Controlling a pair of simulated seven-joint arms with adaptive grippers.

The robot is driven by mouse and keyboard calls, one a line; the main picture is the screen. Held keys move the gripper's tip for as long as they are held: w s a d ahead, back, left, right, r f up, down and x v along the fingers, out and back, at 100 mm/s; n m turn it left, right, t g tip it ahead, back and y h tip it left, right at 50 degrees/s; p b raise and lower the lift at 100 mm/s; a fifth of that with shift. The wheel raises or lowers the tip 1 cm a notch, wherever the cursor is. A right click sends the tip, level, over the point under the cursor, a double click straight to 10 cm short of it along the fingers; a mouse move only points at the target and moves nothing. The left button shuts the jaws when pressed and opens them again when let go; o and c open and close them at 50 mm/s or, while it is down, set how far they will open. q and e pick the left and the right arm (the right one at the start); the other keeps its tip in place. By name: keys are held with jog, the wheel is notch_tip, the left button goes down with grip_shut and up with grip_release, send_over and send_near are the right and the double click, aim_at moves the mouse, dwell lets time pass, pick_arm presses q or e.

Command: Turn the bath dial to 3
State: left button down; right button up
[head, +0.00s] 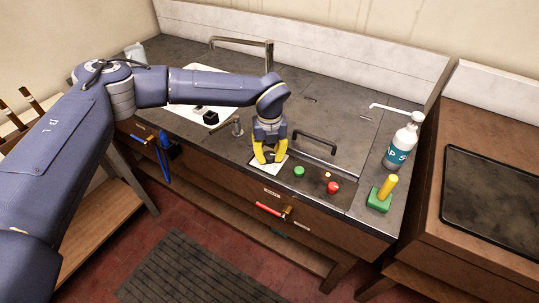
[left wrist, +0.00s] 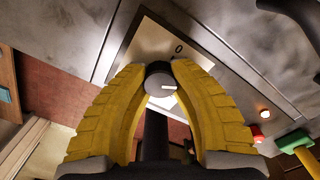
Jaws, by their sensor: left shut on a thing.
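The bath dial (left wrist: 158,79) is a dark round knob with a white pointer line, seen in the left wrist view. It stands on a pale plate (left wrist: 160,40) where a "0" mark is readable; the other marks are hidden. The pointer is directed right in that view, not clearly at a readable number. My left gripper (left wrist: 159,70), with yellow fingers, is shut on the dial, one finger on each side. In the head view my left gripper (head: 268,157) points down at the pale plate (head: 284,160) and hides the dial. My right gripper is in neither view.
A green button (head: 299,171), a red button (head: 333,187) and a black bar handle (head: 315,141) are right of the gripper. A pump bottle (head: 402,146) and a green block with a yellow handle (head: 380,197) stand farther right. A faucet (head: 240,42) is behind.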

aim_at(270, 155)
pick_arm(q)
jog(key=m, duration=0.5)
jog(key=shift+w+m, duration=0.1)
jog(key=shift+m, duration=0.2)
jog(key=m, duration=1.2)
jog(key=shift+m, duration=2.9)
jog(key=shift+d, duration=0.1)
jog(key=c, duration=1)
grip_release()
jog(key=shift+o, duration=0.2)
jog(key=shift+r, duration=0.15)
notch_tip(270, 155, up, 12)
